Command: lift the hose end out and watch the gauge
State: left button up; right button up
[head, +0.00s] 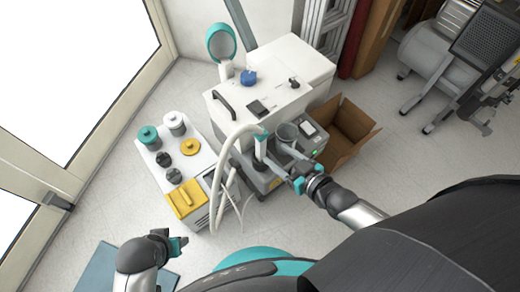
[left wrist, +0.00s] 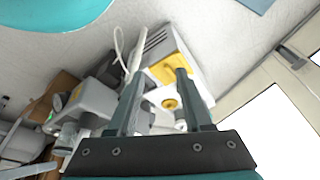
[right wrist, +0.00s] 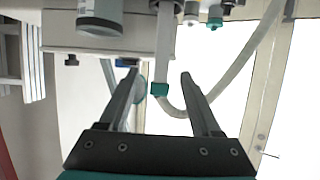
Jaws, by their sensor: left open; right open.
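The pale hose (head: 222,160) loops beside the grey unit (head: 262,178) in front of the white cabinet. Its end, with a teal collar (head: 262,135), stands upright at the unit. In the right wrist view the teal collar (right wrist: 160,89) shows between the fingertips, without clear contact. My right gripper (head: 265,152) is open around or just beside the hose end. My left gripper (head: 180,244) is open and empty, low at the left, apart from everything. No gauge reading is legible; a small pale panel (head: 308,129) on the unit may be the gauge.
A white cart (head: 160,172) with several jars and a yellow box (head: 186,199) stands left of the hose. The white cabinet (head: 290,65) rises behind, with a teal-rimmed round disc (head: 221,42). An open cardboard box (head: 350,125) is at right. Floor at the lower left is mostly clear.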

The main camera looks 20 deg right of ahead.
aim_at(264, 145)
jog(key=b+x, duration=0.2)
jog(key=x, duration=0.3)
jog(key=shift+w+a+f, duration=0.1)
jog(key=shift+w+f, duration=0.1)
jog(key=shift+b+x, duration=0.65)
jog(key=shift+x, duration=0.15)
jog(key=b+x, duration=0.2)
jog(key=x, duration=0.1)
jog(key=shift+s+a, duration=0.1)
jog(key=shift+s, duration=0.05)
jog(key=shift+w+a+f, duration=0.1)
jog(key=shift+w, duration=0.2)
pick_arm(q)
jog(key=w+d+r+t+h, duration=0.1)
jog(key=w+d+r+t, duration=0.2)
jog(key=r, duration=0.6)
jog(key=shift+w+d+t+h+b, duration=0.35)
jog(key=shift+w+t+b, duration=0.1)
jog(key=shift+w+t, duration=0.35)
pick_arm(e)
jog(key=shift+w+a+f, duration=0.15)
jog(key=shift+w+a, duration=0.05)
jog(key=shift+w, duration=0.3)
grip_shut()
